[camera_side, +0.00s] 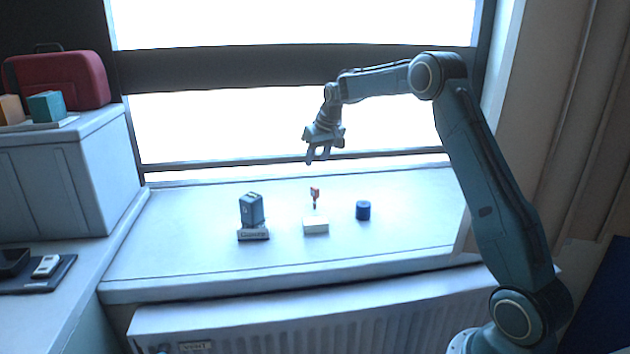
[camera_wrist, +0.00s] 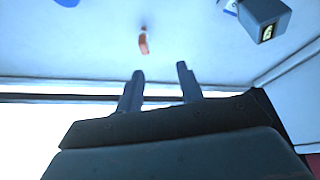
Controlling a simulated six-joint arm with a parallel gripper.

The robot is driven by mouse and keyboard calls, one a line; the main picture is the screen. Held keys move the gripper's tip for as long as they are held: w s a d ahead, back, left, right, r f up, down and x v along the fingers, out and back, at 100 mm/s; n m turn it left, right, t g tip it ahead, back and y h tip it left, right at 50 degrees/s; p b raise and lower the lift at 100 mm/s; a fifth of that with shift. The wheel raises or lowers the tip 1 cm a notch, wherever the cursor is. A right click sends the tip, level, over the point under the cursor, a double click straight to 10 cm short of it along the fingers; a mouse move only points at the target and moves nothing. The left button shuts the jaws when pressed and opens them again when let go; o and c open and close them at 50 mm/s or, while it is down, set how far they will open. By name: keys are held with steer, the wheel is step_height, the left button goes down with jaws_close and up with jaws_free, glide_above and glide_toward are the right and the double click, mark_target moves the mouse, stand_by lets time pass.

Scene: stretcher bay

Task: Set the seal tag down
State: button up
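A small red-orange item with a dark lower part, which I take for the seal tag (camera_side: 315,192), is on the windowsill (camera_side: 180,245), just behind a white block (camera_side: 316,227). It looks upright; I cannot tell what holds it up. In the wrist view the tag (camera_wrist: 143,42) lies beyond the fingertips, a little left of the gap between them. My gripper (camera_side: 317,159) is above and behind the tag, clear of it. In the wrist view the fingers of my gripper (camera_wrist: 160,71) are apart with nothing between them.
A blue cylinder (camera_side: 363,210) stands right of the white block. A blue-grey box (camera_side: 251,208) on a labelled base stands left; it also shows in the wrist view (camera_wrist: 265,18). The window (camera_side: 230,125) is behind. The sill's left part is clear.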

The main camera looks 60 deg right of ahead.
steer(key=s+a+r+n, duration=0.1)
steer(key=s+a+r, duration=0.5)
steer(key=s+a, duration=0.3)
steer(key=s+a+r+n, duration=0.1)
steer(key=s+a+r, duration=0.5)
steer(key=s+a, duration=0.3)
steer(key=s+a+f, duration=0.1)
steer(key=s+a, duration=0.2)
steer(key=s, duration=0.3)
steer(key=s+a+f+n+y, duration=0.1)
steer(key=s+a+f, duration=0.1)
steer(key=s, duration=0.5)
steer(key=s+a+f+n+t, duration=0.1)
steer(key=s+a+f, duration=0.1)
steer(key=s+a, duration=0.3)
steer(key=shift+s+f+y, duration=0.15)
steer(key=shift+s+y, duration=0.15)
steer(key=shift+s, duration=0.65)
